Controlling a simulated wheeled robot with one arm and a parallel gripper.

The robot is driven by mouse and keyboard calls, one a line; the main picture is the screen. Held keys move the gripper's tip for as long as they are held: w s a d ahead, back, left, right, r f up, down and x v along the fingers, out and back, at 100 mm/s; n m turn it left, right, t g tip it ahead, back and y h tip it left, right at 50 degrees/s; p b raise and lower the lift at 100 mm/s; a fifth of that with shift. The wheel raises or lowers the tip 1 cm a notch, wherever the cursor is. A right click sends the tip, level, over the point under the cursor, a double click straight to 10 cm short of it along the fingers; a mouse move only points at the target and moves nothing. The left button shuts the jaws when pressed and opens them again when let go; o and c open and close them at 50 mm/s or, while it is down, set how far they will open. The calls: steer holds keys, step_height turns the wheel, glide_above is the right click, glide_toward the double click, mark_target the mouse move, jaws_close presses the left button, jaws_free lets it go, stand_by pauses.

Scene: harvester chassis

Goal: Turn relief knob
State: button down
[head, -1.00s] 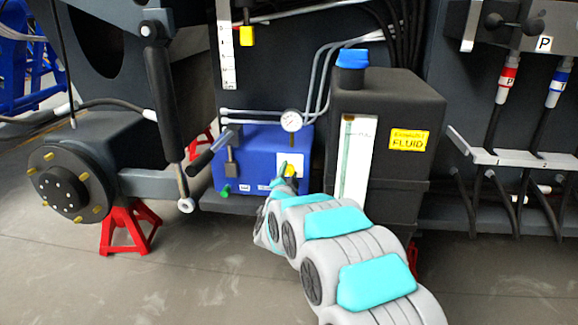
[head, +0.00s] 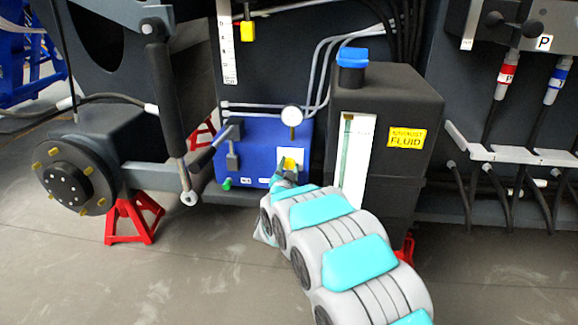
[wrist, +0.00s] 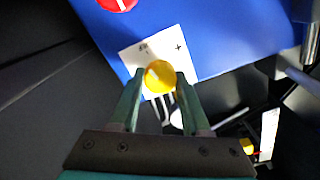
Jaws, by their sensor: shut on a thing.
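The relief knob is a round yellow knob (wrist: 160,77) on a white label plate (wrist: 178,48) with a plus mark, fixed to the blue pump box (wrist: 235,25). In the wrist view my gripper (wrist: 160,84) has one finger on each side of the knob, closed on it. In the head view the blue box (head: 255,150) stands low in the middle, and the yellow knob (head: 291,164) shows just above my gripper (head: 284,174). My arm partly hides the fingertips there.
A gauge (head: 293,116) sits on top of the blue box. A black fluid tank (head: 400,110) with a blue cap stands close on the right. A lever (head: 225,135) and a green knob (head: 226,183) are on the box's left. A red stand (head: 133,218) is at left.

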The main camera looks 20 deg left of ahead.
steer(key=shift+f, duration=0.15)
steer(key=shift+c, duration=1.9)
jaws_free()
steer(key=shift+s, duration=0.15)
steer(key=b+v, duration=0.1)
steer(key=v, duration=0.6)
steer(key=shift+s, duration=0.25)
